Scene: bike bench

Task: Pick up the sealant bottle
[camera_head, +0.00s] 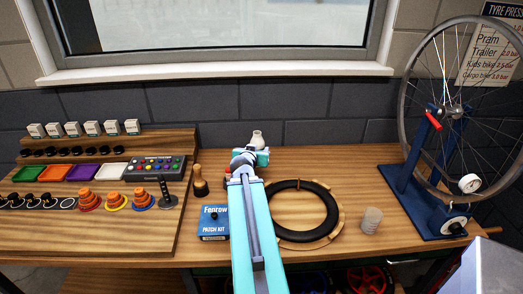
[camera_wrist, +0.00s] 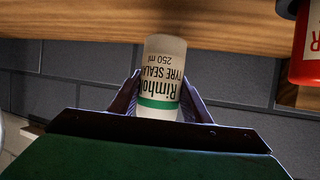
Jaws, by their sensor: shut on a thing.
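The sealant bottle (camera_wrist: 165,62) is white with a green band and reads "TYRE SEALANT 250 ml", appearing upside down in the wrist view. My gripper (camera_wrist: 160,92) is shut on it, with a dark finger on either side of its body. In the head view the bottle's pale upper part (camera_head: 257,139) stands up above my gripper (camera_head: 251,156), near the back of the bench against the dark wall. My arm and gripper hide its lower part there. I cannot tell whether its base touches the bench.
A red container (camera_wrist: 308,52) is close by in the wrist view. On the bench are a blue patch kit box (camera_head: 214,222), a wooden-handled tool (camera_head: 200,182), a black tyre ring (camera_head: 331,205), a clear cup (camera_head: 371,220) and a wheel stand (camera_head: 412,190). Stepped shelving (camera_head: 60,225) fills the left.

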